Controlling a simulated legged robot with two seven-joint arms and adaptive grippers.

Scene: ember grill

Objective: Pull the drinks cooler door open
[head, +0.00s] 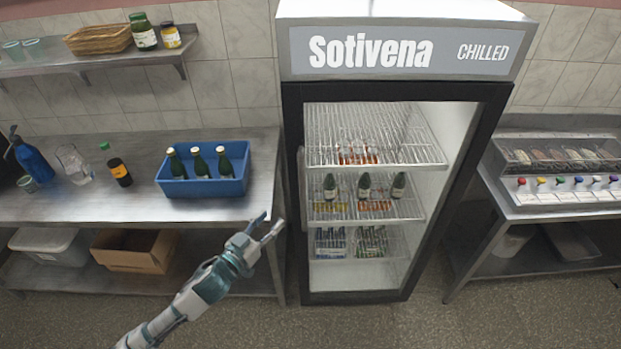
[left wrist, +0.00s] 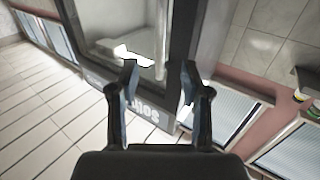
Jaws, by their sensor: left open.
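The drinks cooler (head: 400,58) stands in the middle of the head view under a "Sotivena CHILLED" sign. Its black-framed glass door (head: 292,120) looks closed. A thin pale upright handle (head: 302,190) runs along the door's left side. My left gripper (head: 271,225) is open and empty, just left of the door's edge near the handle's lower part. In the left wrist view the open fingers (left wrist: 160,85) point at the cooler front, with a pale bar (left wrist: 161,40) beyond them. They appear apart from it. My right gripper is in neither view.
Left of the cooler, a steel counter (head: 90,205) carries a blue crate (head: 203,187) of green bottles, close to my left arm. Bottles and cans stand on shelves inside the cooler. A topping station (head: 565,190) stands on the right. The floor (head: 350,325) in front looks clear.

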